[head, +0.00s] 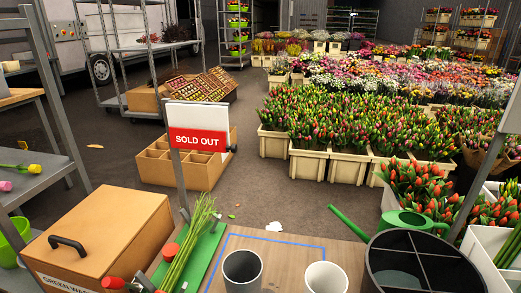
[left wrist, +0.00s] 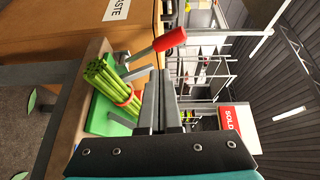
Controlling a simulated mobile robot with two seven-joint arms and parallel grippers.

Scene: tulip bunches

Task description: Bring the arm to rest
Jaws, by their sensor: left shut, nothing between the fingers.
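My left gripper (left wrist: 160,88) shows in the left wrist view with its two grey fingers together and nothing between them. It is beside a bunch of green stems (left wrist: 108,80) with a red band around it, apart from it as far as I can tell. The bunch lies over a green board (left wrist: 103,118). A lever with a red grip (left wrist: 169,40) is close to the fingertips. In the head view the stems (head: 188,243) and the green board (head: 212,240) are at the front of the bench. Neither gripper shows in the head view.
A brown box with a handle (head: 101,241) is left of the stems. A grey cup (head: 242,271), a white cup (head: 326,278), a green watering can (head: 402,224) and a black divided bucket (head: 420,265) stand to the right. A "SOLD OUT" sign (head: 197,139) rises behind.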

